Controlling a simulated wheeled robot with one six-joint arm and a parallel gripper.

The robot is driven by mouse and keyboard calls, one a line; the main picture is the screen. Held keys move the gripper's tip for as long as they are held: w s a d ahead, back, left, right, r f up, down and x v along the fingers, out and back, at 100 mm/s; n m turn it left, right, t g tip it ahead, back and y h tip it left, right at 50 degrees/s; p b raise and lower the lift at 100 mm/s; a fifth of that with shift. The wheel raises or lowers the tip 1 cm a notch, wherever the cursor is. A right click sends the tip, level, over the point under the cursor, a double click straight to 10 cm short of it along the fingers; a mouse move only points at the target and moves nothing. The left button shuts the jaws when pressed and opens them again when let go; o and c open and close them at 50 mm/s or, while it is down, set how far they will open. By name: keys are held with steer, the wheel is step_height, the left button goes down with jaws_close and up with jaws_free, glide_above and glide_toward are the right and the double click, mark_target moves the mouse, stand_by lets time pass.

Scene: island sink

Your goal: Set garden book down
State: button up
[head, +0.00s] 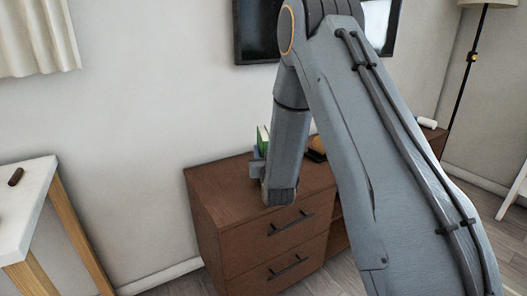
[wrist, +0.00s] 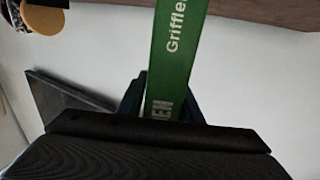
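The garden book (head: 263,138) is green with pale pages and stands upright over the back left of the brown drawer cabinet (head: 222,187) in the head view. In the wrist view the green spine of the book (wrist: 178,60) shows white lettering and runs up from between the two dark fingers. My gripper (head: 258,165) is shut on the book; the fingers (wrist: 163,103) sit on either side of the spine. My arm hides part of the cabinet top. I cannot tell whether the book's lower edge touches the cabinet.
An orange-brown object (head: 317,146) lies on the cabinet behind my arm. A white roll-like item (head: 427,122) is further right. A dark screen (head: 256,30) hangs on the wall above. A white table (head: 25,215) with a small dark object stands left. The cabinet's front left top is clear.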

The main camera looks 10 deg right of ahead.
steer(key=shift+o, duration=0.9)
steer(key=s+a+n+g+y, duration=0.1)
steer(key=s+a+g, duration=0.4)
steer(key=s, duration=0.6)
steer(key=s+a+n+g+y, duration=0.1)
steer(key=s+a+g, duration=0.35)
steer(key=s, duration=0.75)
steer(key=s+r+g, duration=0.2)
steer(key=s+g, duration=0.2)
steer(key=s, duration=0.8)
steer(key=s+r+n+g, duration=0.1)
steer(key=s+r+g, duration=0.2)
steer(key=s, duration=0.9)
steer(key=shift+s+g+p, duration=0.2)
steer(key=shift+g+p, duration=0.2)
steer(key=shift+g, duration=0.35)
